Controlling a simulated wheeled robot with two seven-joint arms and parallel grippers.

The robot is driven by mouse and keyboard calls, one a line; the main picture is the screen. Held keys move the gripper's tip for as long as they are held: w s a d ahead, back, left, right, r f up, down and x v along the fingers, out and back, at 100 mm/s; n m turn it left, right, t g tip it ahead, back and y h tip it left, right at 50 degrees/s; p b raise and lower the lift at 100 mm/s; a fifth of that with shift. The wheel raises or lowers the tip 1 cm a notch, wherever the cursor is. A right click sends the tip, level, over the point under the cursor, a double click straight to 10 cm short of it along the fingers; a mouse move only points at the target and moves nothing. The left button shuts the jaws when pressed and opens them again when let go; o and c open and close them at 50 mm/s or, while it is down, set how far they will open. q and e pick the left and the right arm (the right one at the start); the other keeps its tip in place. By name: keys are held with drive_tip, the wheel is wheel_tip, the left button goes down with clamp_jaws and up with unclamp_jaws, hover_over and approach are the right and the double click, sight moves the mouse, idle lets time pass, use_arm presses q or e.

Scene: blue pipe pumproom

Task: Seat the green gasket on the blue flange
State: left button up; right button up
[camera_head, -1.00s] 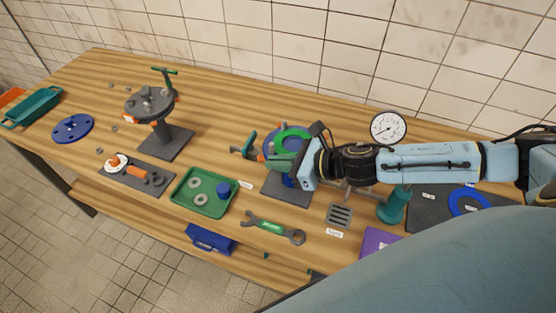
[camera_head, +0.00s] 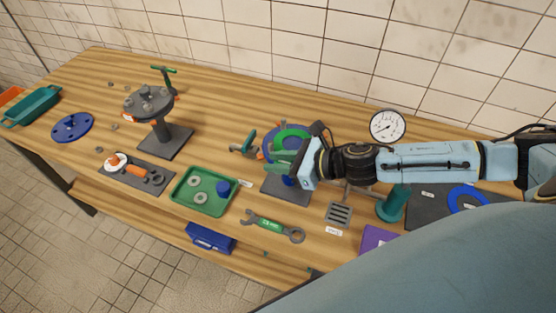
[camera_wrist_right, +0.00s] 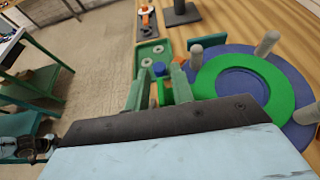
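The green gasket (camera_wrist_right: 282,98) lies over the blue flange (camera_wrist_right: 301,82) in the right wrist view, with blue showing inside and outside the ring. Grey studs (camera_wrist_right: 267,43) stand near its outer edge. I cannot tell whether it lies fully flat. In the head view, the gasket (camera_head: 289,131) is partly hidden by my right gripper (camera_head: 284,170). In the wrist view, the fingers of the right gripper (camera_wrist_right: 160,88) are apart with a gap between them, beside the ring's left edge. My left gripper is not in view.
A green tray (camera_head: 187,206) with washers and a wrench (camera_head: 275,228) lie in front. A grey stand with a studded disc (camera_head: 150,104) is at left. A pressure gauge (camera_head: 387,126) stands behind my right arm. A blue ring (camera_head: 467,200) lies at right.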

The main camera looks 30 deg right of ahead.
drive_tip(key=shift+o, duration=0.4)
drive_tip(key=shift+s+d, duration=0.15)
drive_tip(key=v, duration=1.3)
idle(0.6)
drive_tip(key=shift+s, duration=0.1)
idle(0.4)
